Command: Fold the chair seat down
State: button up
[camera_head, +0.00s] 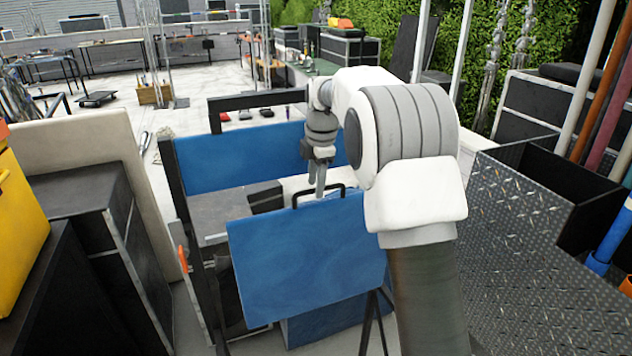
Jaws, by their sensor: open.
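The chair has a black frame. A blue panel across its back (235,160) looks like the backrest. A second blue panel, which looks like the chair seat (305,262), stands tilted steeply upright nearer to me. A black handle or bar (300,194) rises from the seat's top edge. My gripper (318,187) points down at that top edge, close to the handle, with its fingers apart. I cannot tell whether the fingers touch the handle or seat. My arm hides the right part of the chair.
Dark cases with a pale board (85,170) and a yellow case (18,235) stand close on the left. A metal tread-plate box (545,250) stands on the right. Poles (600,85) rise behind it. Open pale floor (205,95) lies beyond the chair.

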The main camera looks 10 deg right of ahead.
jog(key=shift+f, duration=0.15)
grip_shut()
dwell(1.4)
